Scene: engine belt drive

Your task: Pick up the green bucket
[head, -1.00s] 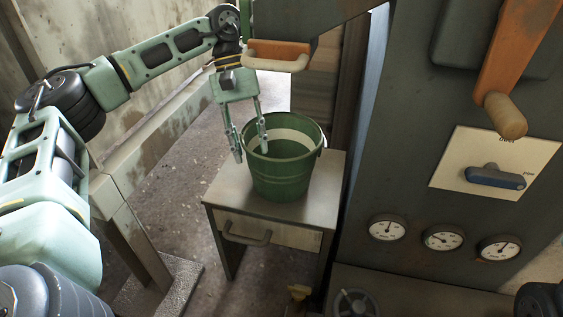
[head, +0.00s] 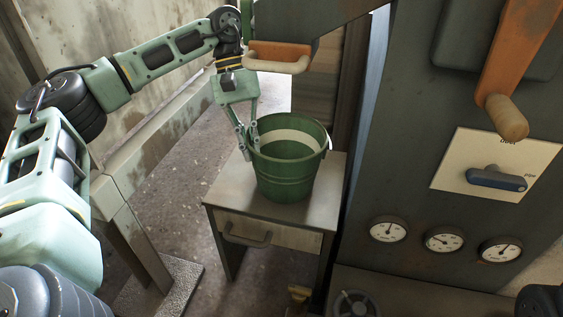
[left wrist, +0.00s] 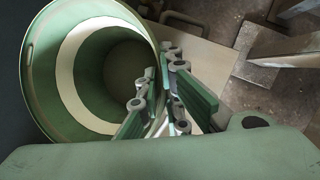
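The green bucket (head: 288,180), with a pale band around its inside, stands upright on a small metal table (head: 230,188). It looks empty. My left gripper (head: 250,146) reaches down from above at the bucket's left rim. One finger is inside the wall and one outside, and they are drawn close together on the rim. In the left wrist view the bucket (left wrist: 42,60) fills the left side, and the gripper fingers (left wrist: 163,78) straddle its rim. My right gripper does not show.
An orange part with a pale handle (head: 277,64) hangs close above the bucket, near my left wrist. A dark machine panel with gauges (head: 445,239) and a blue switch (head: 496,179) stands at the right. The table has a drawer with a handle (head: 247,239).

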